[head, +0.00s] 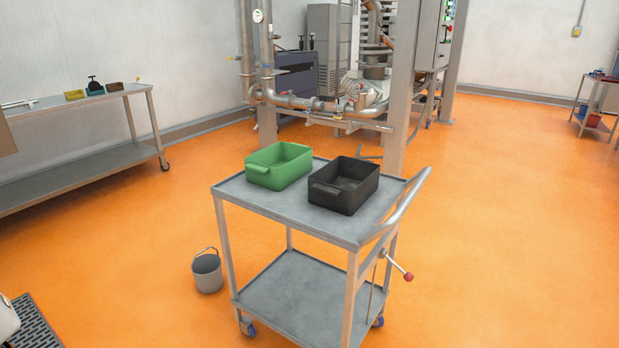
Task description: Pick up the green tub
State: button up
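The green tub (279,166) is an open rectangular bin with a handle lip on its near side. It sits upright on the top shelf of a grey metal cart (270,203), towards the left back corner. A dark grey tub (343,187) of similar shape stands beside it on the right, with a small gap between them. The inside of the green tub is partly visible and looks empty. My gripper is not in view.
The cart has a push handle (402,207) on the right and an empty lower shelf. A grey bucket (207,271) stands on the orange floor to its left. A long side table (80,135) lines the left wall. Pipework and machinery stand behind. Floor to the right is clear.

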aim_at(280, 165)
jog(key=i+j, duration=0.25)
jog(key=i, duration=0.15)
jog(key=i+j, duration=0.25)
jog(key=i, duration=0.2)
jog(key=i+j, duration=0.3)
jog(key=i+u, duration=0.05)
jog(key=i, duration=0.05)
